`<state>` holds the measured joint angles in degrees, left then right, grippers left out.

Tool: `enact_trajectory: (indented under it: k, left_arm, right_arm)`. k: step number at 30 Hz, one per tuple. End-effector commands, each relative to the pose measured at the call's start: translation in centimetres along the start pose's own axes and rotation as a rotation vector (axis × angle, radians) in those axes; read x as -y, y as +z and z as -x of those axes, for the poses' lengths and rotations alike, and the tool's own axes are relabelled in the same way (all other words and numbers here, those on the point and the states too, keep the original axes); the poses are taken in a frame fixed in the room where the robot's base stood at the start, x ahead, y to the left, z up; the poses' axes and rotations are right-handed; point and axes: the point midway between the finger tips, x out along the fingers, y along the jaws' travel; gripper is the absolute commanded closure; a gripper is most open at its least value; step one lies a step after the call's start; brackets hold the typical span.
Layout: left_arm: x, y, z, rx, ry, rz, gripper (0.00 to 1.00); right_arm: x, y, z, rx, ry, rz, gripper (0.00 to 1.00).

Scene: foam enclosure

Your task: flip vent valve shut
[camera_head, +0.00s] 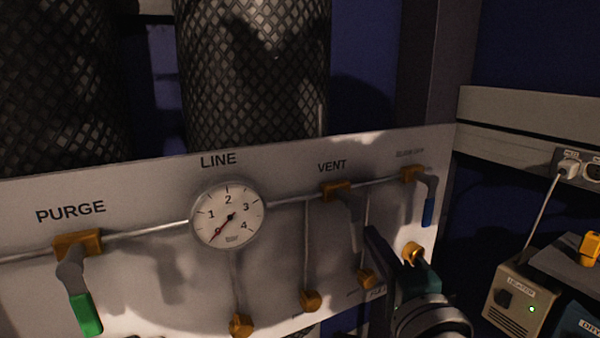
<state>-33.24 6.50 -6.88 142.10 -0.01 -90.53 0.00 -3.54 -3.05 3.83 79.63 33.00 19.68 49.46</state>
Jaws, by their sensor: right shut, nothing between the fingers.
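The vent valve (337,190) is a brass body on the thin pipe under the word VENT on the pale panel. Its grey lever (354,218) hangs down and slightly to the right, and its lower end is hidden or lost in shadow near my right gripper. My right gripper (372,236) comes in from the lower right, dark and shut with nothing in it. Its tip is close beside the lever's lower part; I cannot tell whether they touch. My left gripper is not in view.
Left of the vent are a LINE gauge (228,214), its needle at the low end, and the purge valve (78,244) with a green handle pointing down. Right is a valve with a blue handle (428,212). A beige box (522,297) stands on the right. Mesh cylinders (255,75) rise behind.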

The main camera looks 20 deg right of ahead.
Motion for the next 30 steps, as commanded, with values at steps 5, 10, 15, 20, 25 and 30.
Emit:
enact_trajectory:
  k: [5, 10, 15, 20, 25, 30]
  left_arm:
    - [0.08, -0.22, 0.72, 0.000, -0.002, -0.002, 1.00]
    - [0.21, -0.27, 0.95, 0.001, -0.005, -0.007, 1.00]
    - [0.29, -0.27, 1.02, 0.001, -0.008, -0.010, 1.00]
    - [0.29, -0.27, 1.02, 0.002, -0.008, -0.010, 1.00]
    - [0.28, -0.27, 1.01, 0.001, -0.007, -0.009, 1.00]
    - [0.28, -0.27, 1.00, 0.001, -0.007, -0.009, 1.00]
  right_arm:
    - [0.04, 0.53, 0.16, 0.001, 0.029, -0.084, 1.00]
    - [-0.06, 0.81, 0.26, 0.001, 0.045, -0.131, 1.00]
    - [-0.13, 0.93, 0.30, 0.001, 0.051, -0.149, 1.00]
    - [-0.16, 0.95, 0.30, 0.001, 0.052, -0.152, 1.00]
    - [-0.16, 0.93, 0.30, 0.001, 0.052, -0.151, 1.00]
    - [-0.16, 0.89, 0.23, 0.001, 0.052, -0.150, 1.00]
